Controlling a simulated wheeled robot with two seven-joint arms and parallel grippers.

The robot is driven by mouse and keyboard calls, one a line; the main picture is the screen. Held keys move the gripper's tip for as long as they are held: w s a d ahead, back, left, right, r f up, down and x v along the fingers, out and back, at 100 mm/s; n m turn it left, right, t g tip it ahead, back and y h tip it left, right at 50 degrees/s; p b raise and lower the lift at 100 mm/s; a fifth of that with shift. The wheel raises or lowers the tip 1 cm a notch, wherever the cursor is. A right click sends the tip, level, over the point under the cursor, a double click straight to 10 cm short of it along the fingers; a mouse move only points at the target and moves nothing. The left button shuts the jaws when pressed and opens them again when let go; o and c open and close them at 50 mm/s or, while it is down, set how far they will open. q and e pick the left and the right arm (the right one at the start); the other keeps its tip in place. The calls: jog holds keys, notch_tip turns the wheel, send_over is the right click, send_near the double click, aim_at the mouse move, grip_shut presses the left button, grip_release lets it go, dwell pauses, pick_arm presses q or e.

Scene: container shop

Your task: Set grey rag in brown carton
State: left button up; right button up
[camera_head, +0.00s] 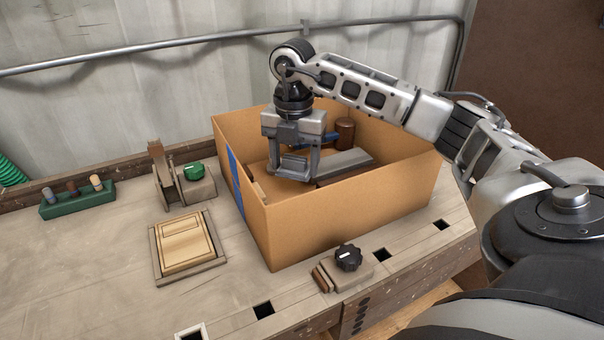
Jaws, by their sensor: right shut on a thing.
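The brown carton (350,217) stands open on the workbench, with blue tape on its left side. My right gripper (293,170) reaches down inside the carton from above, near its left half. It is shut on a small grey folded thing, the grey rag (293,162), between its fingers. The carton's near wall is lower in the picture, and I cannot tell whether the rag touches the contents below. My left gripper is not in view.
Inside the carton are a brown cylinder (345,132) and a long grey block (344,165). On the bench are a wooden framed box (187,243), a green peg holder (78,203), a clamp with a green knob (193,171) and a black knob (348,257).

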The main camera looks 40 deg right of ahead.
notch_tip(320, 180, down, 2)
jog(key=shift+f, duration=1.9)
jog(key=shift+f+b, duration=0.15)
jog(key=shift+b, duration=0.15)
jog(key=o, duration=0.7)
jog(key=shift+c, duration=0.2)
